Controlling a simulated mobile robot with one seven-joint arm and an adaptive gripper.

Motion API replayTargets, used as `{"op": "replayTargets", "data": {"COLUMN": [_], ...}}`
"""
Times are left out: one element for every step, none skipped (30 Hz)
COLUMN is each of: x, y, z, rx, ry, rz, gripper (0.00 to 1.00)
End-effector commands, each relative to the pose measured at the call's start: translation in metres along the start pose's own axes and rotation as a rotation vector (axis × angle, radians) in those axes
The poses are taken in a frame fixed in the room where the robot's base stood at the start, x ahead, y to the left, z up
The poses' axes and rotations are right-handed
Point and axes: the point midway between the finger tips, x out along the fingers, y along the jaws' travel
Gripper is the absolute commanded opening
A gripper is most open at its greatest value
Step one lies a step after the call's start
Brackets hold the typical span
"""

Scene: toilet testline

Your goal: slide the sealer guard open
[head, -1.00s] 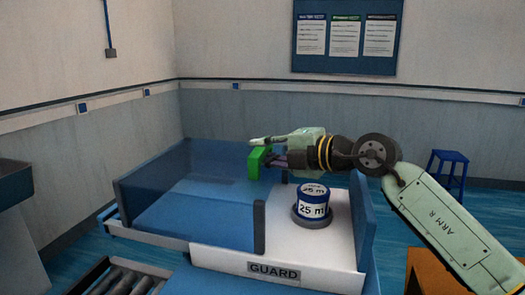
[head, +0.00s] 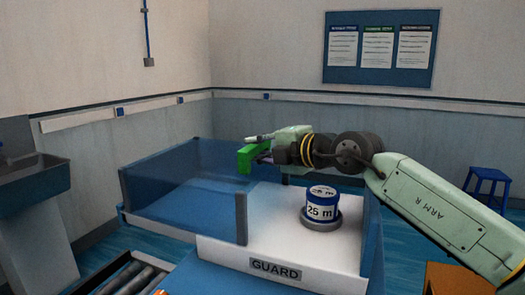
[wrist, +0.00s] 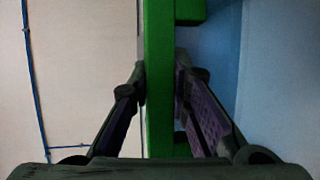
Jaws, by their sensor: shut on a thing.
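The sealer guard (head: 190,212) is a see-through blue panel with darker end posts, standing over the left part of the sealer in the head view. Its green handle (head: 246,161) is at the rear right of the panel. My gripper (head: 262,154) reaches in from the right and is shut on the handle. In the wrist view, the green handle bar (wrist: 159,70) runs upright between my two fingers (wrist: 160,100), one on each side. A "GUARD" label (head: 276,269) is on the white front edge. The right part of the sealer bed is uncovered.
A blue and white "25 m" roll (head: 321,206) stands on a grey round base (head: 320,222) right of the guard. A blue side wall (head: 373,240) bounds the right. A roller conveyor (head: 128,283) is front left, a sink (head: 35,185) far left, a blue stool (head: 488,185) far right.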

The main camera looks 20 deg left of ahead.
Motion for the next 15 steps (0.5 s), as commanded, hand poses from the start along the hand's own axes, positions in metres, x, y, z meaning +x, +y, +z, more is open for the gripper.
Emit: {"op": "replayTargets", "data": {"x": [-0.0007, -0.0008, -0.0008, -0.0008, -0.0009, -0.0009, -0.0009, -0.0008, -0.0008, -0.0008, -0.0008, -0.0007, -0.0007, -0.0007, -0.0007], "y": [0.0017, 0.0017, 0.0017, 0.0017, 0.0017, 0.0017, 0.0016, 0.0014, 0.0013, 0.0011, 0.0010, 0.0009, 0.0008, 0.0007, 0.0006], "z": [0.0013, 0.0013, 0.0012, 0.0012, 0.0012, 0.0011, 0.0011, 0.0010, 0.0008, 0.0008, 0.0007, 0.0006, 0.0005, 0.0004, 0.0004], "rx": [-0.004, -0.004, -0.004, -0.004, -0.004, -0.004, -0.003, -0.003, -0.003, -0.003, -0.002, -0.002, -0.002, -0.002, -0.002], "ry": [-0.003, -0.003, -0.003, -0.003, -0.003, -0.003, -0.003, -0.002, -0.002, -0.002, -0.002, -0.001, -0.001, -0.001, -0.001], "rz": [0.004, 0.004, 0.004, 0.004, 0.004, 0.003, 0.003, 0.003, 0.002, 0.002, 0.002, 0.002, 0.001, 0.001, 0.001], "gripper": [0.00, 0.00, 0.00, 0.18, 0.20, 0.22, 0.24, 0.26, 0.26, 0.26, 0.26, 0.26, 0.26, 0.26, 0.26]}}
